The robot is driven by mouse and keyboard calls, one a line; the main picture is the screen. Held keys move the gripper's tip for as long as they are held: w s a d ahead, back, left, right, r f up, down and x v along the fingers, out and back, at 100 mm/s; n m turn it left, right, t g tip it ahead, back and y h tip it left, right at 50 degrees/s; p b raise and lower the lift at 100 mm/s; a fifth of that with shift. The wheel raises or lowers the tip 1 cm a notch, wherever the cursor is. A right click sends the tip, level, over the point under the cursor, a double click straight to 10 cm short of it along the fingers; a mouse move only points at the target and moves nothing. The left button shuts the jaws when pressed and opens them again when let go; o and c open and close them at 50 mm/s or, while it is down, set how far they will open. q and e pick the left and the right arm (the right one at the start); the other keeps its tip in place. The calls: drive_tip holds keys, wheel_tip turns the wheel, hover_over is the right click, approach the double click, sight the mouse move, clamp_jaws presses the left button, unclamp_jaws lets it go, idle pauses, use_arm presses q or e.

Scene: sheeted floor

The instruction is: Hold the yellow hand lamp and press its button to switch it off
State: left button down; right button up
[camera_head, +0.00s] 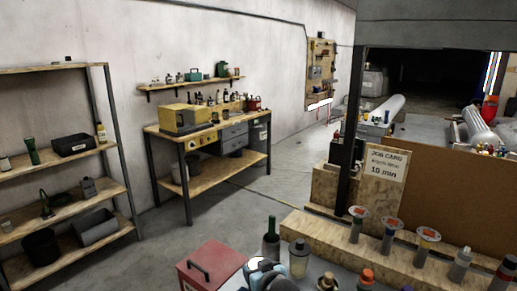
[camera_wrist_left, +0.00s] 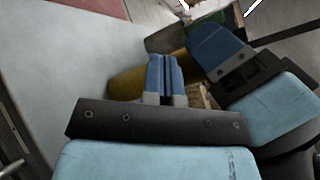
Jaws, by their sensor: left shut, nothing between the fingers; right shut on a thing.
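The yellow hand lamp (camera_wrist_left: 130,83) shows in part in the left wrist view, behind my left fingers. Its yellow body runs from left of the fingers up to the right, and much of it is covered. My right gripper (camera_wrist_left: 216,46) is shut on it, with one blue finger showing at its right end. In the head view, only a light blue and dark part of my right gripper (camera_head: 262,268) shows at the bottom edge. My left gripper (camera_wrist_left: 163,60) is shut and empty, its blue fingertips in front of the lamp. Contact, the button and the lamp's light cannot be made out.
A red toolbox (camera_head: 211,266), a dark green bottle (camera_head: 270,240) and a clear jar (camera_head: 299,258) stand close by at the bottom. A wooden ledge (camera_head: 330,235) with several capped containers lies to the right. Shelves (camera_head: 65,195) and a workbench (camera_head: 212,128) stand farther off, beyond open floor.

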use_arm(q)
drive_tip(key=s+a, duration=0.4)
drive_tip(key=shift+s, duration=0.3)
idle(2.1)
drive_tip(key=s+a, duration=0.2)
drive_tip(key=shift+s+a+f, duration=0.1)
drive_tip(key=shift+s+a, duration=0.1)
drive_tip(key=shift+s, duration=0.1)
drive_tip(key=w+d, duration=0.5)
drive_tip(key=w, duration=0.1)
drive_tip(key=shift+w+d, duration=0.4)
idle(2.1)
drive_tip(key=shift+w+d, duration=0.25)
drive_tip(key=shift+w, duration=0.05)
